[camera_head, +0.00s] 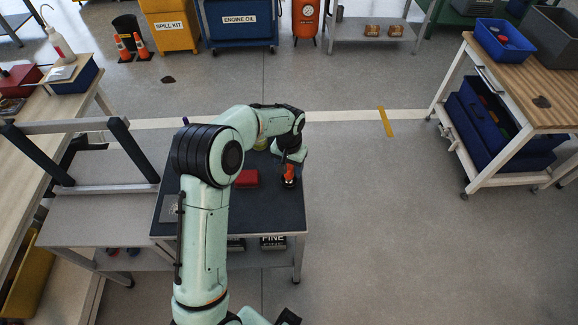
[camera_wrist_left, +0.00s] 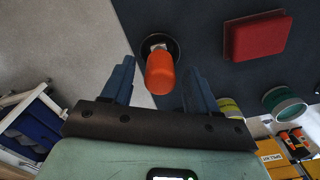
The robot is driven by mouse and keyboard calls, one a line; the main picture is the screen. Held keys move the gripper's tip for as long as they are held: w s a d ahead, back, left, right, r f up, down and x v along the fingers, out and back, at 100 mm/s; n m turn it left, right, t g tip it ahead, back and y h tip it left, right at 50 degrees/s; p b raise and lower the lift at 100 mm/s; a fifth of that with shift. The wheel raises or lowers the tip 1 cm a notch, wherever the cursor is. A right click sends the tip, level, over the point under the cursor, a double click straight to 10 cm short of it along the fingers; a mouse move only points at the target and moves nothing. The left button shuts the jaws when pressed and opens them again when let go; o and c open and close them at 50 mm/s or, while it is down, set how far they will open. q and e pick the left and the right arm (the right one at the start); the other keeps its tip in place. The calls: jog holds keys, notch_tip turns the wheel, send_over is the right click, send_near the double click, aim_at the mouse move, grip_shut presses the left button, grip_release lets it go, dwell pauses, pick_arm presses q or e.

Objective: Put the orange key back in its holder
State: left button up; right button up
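The orange key (camera_head: 289,170) stands near the right edge of a small dark-topped table (camera_head: 270,218). In the left wrist view the orange key (camera_wrist_left: 160,73) has a silvery part at its far end and meets a round black piece (camera_wrist_left: 172,44). I cannot tell whether that black piece is the holder. My left gripper (camera_head: 289,160) is just above the key, pointing down. In the wrist view its blue-grey fingers (camera_wrist_left: 160,70) are apart, one on each side of the key, with visible gaps.
A red block (camera_head: 246,178) lies left of the key on the tabletop. A greenish round item (camera_head: 261,144) is partly hidden behind my arm. A workbench (camera_head: 540,92) with blue bins stands at right.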

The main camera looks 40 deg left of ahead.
pick_arm(q)
notch_tip(320, 180, up, 12)
jog(key=p, duration=0.1)
dwell(0.5)
jog(key=shift+d, duration=0.1)
dwell(0.4)
